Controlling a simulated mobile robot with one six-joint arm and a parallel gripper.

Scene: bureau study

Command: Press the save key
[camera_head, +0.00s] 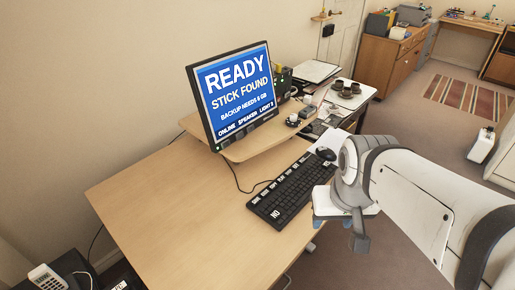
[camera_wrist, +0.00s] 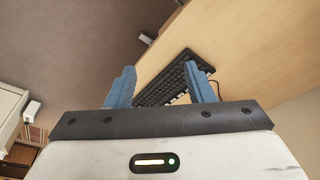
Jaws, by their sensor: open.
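A black keyboard (camera_head: 296,188) lies on the wooden desk (camera_head: 165,200), near its right edge. A few keys carry white labels; one near the front reads "NO", and I cannot make out which one is the save key. The monitor (camera_head: 237,92) shows "READY" and "STICK FOUND" on blue, with a backup size line below. My gripper (camera_head: 322,205) is at the keyboard's right side, apparently above it, and hides part of that area. In the wrist view its two blue fingers (camera_wrist: 162,84) are apart and empty, with the keyboard (camera_wrist: 168,80) beyond them.
A black mouse (camera_head: 326,154) lies behind the keyboard. A low monitor shelf (camera_head: 255,143) holds small devices. A tray with dark cups (camera_head: 347,92) stands farther back. A white phone (camera_head: 47,277) is at bottom left. The desk's left half is clear.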

